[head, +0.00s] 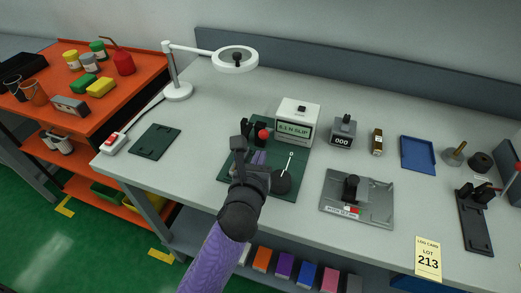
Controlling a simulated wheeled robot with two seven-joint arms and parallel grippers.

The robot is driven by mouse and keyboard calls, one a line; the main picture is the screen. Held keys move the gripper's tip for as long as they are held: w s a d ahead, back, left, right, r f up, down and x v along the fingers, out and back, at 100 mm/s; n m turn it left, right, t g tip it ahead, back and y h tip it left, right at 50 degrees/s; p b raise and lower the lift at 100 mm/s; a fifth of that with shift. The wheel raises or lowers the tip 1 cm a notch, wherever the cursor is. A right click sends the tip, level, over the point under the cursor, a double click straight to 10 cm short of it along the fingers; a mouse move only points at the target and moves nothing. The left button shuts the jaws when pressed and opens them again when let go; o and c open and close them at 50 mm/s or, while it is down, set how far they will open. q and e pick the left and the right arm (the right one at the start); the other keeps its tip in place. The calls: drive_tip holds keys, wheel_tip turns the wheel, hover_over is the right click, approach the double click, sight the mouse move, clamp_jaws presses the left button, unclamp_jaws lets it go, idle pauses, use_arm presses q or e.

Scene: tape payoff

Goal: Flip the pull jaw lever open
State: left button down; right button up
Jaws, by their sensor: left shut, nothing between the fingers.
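My left gripper (245,150) reaches over the green base plate (292,188) in the middle of the bench. Its fingers are shut and look empty. A red knob (263,134) on dark upright parts stands just beyond and to the right of the fingers. The gripper and wrist hide part of this fixture, so I cannot tell whether they touch. A second black fixture (476,224) lies at the far right, with a red-tipped part (518,167) beside it at the picture's edge. Neither is clearly identifiable as the pull jaw lever. My right gripper is not in view.
A white display box (297,123) stands behind the green plate. A grey plate fixture (376,202), a counter (343,130) and a blue tray (417,154) are further right. A lamp (178,91) stands back left.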

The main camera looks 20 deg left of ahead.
use_arm(q)
drive_tip(key=shift+w+a+r, duration=0.15)
drive_tip(key=shift+w+r, duration=0.45)
drive_tip(key=shift+w, duration=0.15)
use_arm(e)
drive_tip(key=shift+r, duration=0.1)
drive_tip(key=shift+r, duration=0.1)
